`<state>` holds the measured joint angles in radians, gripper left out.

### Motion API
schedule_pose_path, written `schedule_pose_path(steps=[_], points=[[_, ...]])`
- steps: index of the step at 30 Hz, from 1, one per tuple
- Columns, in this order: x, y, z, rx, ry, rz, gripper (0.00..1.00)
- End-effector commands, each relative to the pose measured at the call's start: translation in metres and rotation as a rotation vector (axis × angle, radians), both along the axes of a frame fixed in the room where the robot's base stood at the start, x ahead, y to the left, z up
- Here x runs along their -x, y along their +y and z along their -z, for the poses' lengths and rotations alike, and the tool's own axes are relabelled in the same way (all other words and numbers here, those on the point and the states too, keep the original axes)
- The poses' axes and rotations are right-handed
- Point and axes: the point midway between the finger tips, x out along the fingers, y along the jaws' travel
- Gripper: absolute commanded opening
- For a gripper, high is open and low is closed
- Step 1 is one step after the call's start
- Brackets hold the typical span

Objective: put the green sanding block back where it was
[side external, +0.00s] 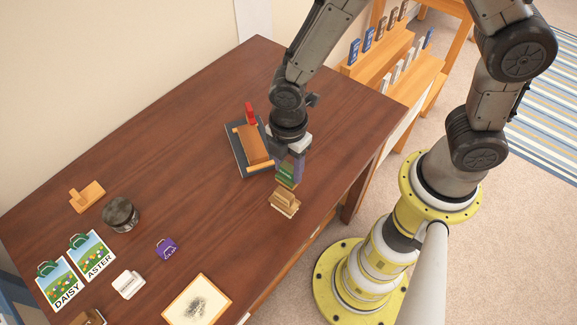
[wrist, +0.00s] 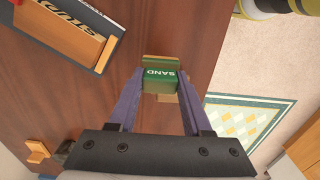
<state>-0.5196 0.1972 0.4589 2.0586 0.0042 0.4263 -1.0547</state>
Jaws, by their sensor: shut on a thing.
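The green sanding block (side external: 286,174), its top marked "SAND" in the wrist view (wrist: 160,76), is between the purple fingers of my gripper (side external: 290,170). My gripper, also in the wrist view (wrist: 160,84), is shut on it near the table's right edge. A tan wooden stepped piece (side external: 284,204) stands just below the block in the side view. Tan parts also show past the block's edges in the wrist view (wrist: 162,59). I cannot tell whether the block touches this piece. My fingers and wrist hide part of the block in the side view.
The table's back is clear.

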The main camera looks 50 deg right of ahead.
Motion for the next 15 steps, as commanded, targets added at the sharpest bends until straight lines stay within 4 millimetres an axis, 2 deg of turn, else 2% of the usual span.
schedule_pose_path(steps=[15], points=[[-0.0001,0.0001,0.0097,-0.001,-0.001,0.0,0.0]])
